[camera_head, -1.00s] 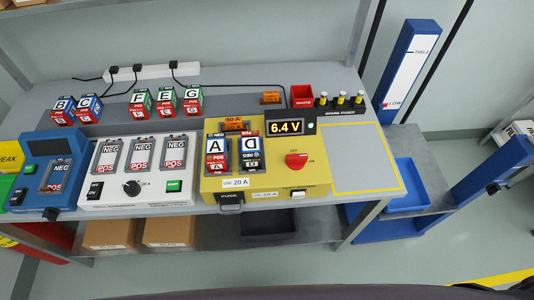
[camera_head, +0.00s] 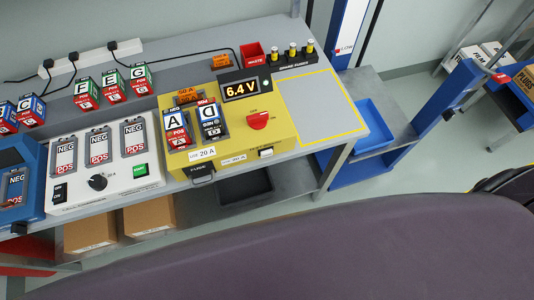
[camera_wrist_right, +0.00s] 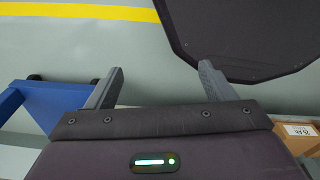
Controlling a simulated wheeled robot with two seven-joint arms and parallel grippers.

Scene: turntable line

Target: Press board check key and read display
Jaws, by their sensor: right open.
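The yellow test board (camera_head: 288,143) sits on the bench in the head view, with cells A (camera_head: 175,128) and D (camera_head: 210,119) standing in its two bays. Its display (camera_head: 240,90) is lit and reads 6.4 V. A red rotary knob (camera_head: 258,121) is below the display. A small white key (camera_head: 266,153) sits on the board's front edge; the label beside it is too small to read. My right gripper (camera_wrist_right: 160,82) is open and empty in the right wrist view, over the floor and away from the board. My left gripper is not in view.
A white charger (camera_head: 122,165) and a blue device (camera_head: 30,205) stand left of the board. Several lettered cells, a red waste bin (camera_head: 252,54) and fuses (camera_head: 292,52) are behind. A yellow-outlined area (camera_head: 320,105) right of the board is clear. A blue tray (camera_head: 377,122) is lower right.

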